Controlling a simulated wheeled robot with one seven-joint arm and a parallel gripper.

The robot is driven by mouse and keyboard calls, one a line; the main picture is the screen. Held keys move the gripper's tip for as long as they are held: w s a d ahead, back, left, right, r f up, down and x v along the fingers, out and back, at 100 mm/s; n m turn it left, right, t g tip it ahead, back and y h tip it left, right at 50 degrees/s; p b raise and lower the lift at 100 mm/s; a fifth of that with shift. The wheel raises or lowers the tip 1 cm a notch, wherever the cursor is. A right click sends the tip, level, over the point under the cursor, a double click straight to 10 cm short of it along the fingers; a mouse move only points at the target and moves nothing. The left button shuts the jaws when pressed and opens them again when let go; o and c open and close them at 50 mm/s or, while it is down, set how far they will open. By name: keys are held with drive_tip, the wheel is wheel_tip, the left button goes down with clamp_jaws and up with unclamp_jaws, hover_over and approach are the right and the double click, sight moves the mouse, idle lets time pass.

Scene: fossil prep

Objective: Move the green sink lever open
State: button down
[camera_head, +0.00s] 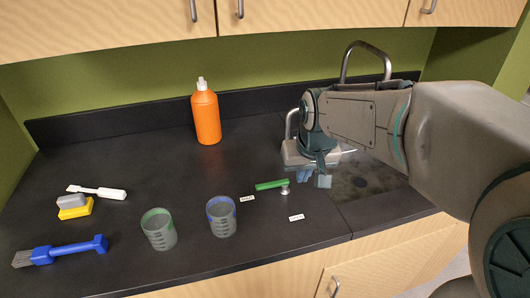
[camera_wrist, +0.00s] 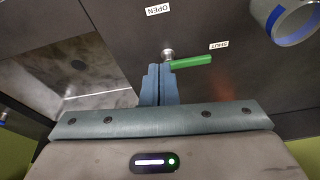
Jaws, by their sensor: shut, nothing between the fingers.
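The green lever (camera_head: 271,184) lies on the dark counter beside the sink, on a small metal pivot (camera_head: 285,190). It points left in the head view, toward the label reading SHUT (camera_wrist: 219,45). The label reading OPEN (camera_wrist: 157,9) is on the counter to the front of the pivot. In the wrist view the lever (camera_wrist: 190,61) extends right from the pivot. My gripper (camera_wrist: 161,68) has its blue fingers together and empty, with the tips showing close to the pivot end of the lever. In the head view my gripper (camera_head: 313,179) is just right of the pivot; contact cannot be told.
A blue-banded cup (camera_head: 222,220) and a green-banded cup (camera_head: 160,232) stand left of the lever. An orange bottle (camera_head: 206,115) stands behind. The sink (camera_head: 365,190) and faucet (camera_head: 366,45) are right, partly behind my arm. Brushes and a sponge lie far left.

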drive_tip(key=w+a+n, duration=0.1)
drive_tip(key=w+a, duration=0.8)
drive_tip(key=w, duration=0.1)
drive_tip(key=shift+w+f+n+p, duration=0.3)
drive_tip(key=shift+f+p, duration=0.1)
drive_tip(key=x, duration=0.4)
drive_tip(key=p+x, duration=0.1)
drive_tip(key=x, duration=0.4)
drive_tip(key=shift+w+a, duration=0.1)
drive_tip(key=shift+a, duration=0.1)
drive_tip(key=shift+f+p, duration=0.3)
drive_tip(key=shift+f, duration=0.05)
drive_tip(key=shift+s+d+p, duration=0.2)
drive_tip(key=shift+s+d, duration=0.05)
drive_tip(key=shift+s, duration=0.65)
drive_tip(key=shift+s+d+p, duration=0.2)
drive_tip(key=shift+s+d, duration=0.1)
drive_tip(key=shift+s, duration=0.6)
drive_tip(key=shift+s+a+f+y+b, duration=0.1)
drive_tip(key=shift+s+y+b, duration=0.05)
drive_tip(key=shift+y+b, duration=0.15)
